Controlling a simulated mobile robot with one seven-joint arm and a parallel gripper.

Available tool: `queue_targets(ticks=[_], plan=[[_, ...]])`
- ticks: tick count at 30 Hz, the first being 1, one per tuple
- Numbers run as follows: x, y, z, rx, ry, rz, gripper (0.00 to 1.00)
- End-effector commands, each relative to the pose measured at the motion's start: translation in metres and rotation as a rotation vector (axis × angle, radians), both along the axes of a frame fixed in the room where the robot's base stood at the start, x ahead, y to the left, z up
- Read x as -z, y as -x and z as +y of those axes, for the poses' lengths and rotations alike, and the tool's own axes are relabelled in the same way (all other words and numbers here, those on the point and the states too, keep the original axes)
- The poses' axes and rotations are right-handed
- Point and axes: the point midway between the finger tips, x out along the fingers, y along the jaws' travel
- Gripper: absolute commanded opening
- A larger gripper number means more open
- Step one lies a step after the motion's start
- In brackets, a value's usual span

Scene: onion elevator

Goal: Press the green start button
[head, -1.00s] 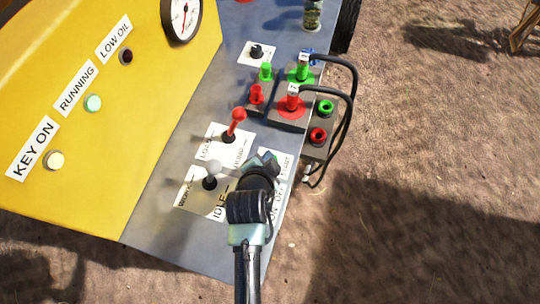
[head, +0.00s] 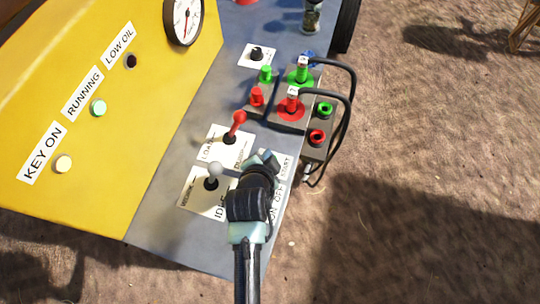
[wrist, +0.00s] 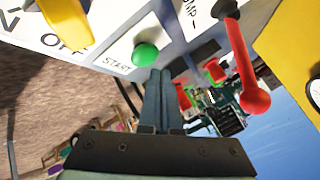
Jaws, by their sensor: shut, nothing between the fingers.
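The green start button (wrist: 146,54) is a round knob on a white plate marked START in the wrist view. My gripper (wrist: 160,74) is shut and empty, its fingertips right beside the button's lower right edge in that picture. I cannot tell whether they touch it. In the head view my gripper (head: 266,157) is over the panel's near right part, beside the START label (head: 285,165). The button itself is hidden there by my gripper and wrist.
A red lever (head: 237,124) and a grey-knobbed lever (head: 214,171) stand close left of my gripper. A yellow key or switch (wrist: 68,22) is near the button. Red and green connectors with black cables (head: 350,90) lie beyond. The yellow panel (head: 140,130) rises at left.

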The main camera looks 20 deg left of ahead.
Motion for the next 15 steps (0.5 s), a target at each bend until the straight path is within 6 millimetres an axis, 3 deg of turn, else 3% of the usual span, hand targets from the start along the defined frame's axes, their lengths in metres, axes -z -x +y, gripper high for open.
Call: queue_targets(ticks=[5,15], plan=[[-0.004,0.0,0.0,0.0,0.0,-0.001,0.0],[-0.038,0.0,0.0,0.001,0.0,-0.001,0.0]])
